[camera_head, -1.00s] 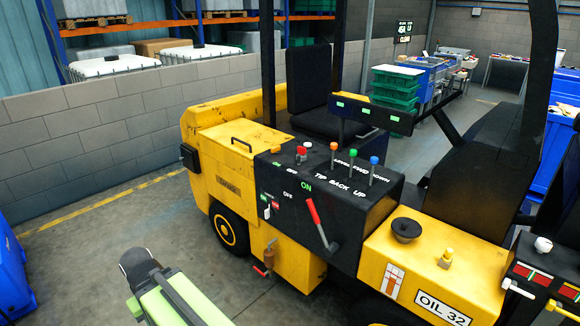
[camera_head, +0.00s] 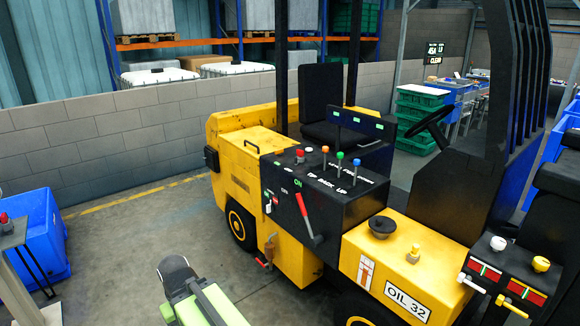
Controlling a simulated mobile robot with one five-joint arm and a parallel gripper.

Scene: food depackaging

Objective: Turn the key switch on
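A yellow and black forklift-like machine (camera_head: 300,215) stands at the centre right. Its black control panel (camera_head: 335,200) carries a red knob (camera_head: 300,156), orange, green and blue levers, and a long red lever (camera_head: 302,213) beside a green "ON" label. A small red and white fitting (camera_head: 270,205) with on/off marks is on the panel's left side. The key switch is too small to single out with certainty. My own green and grey arm link shows at the bottom, apart from the machine. No gripper fingers show.
A blue bin (camera_head: 38,235) and a stand with a red button (camera_head: 5,218) are at the left. A grey block wall (camera_head: 110,150) runs behind. Open concrete floor (camera_head: 130,265) lies between bin and machine. A console with red-green panels (camera_head: 490,270) is at the lower right.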

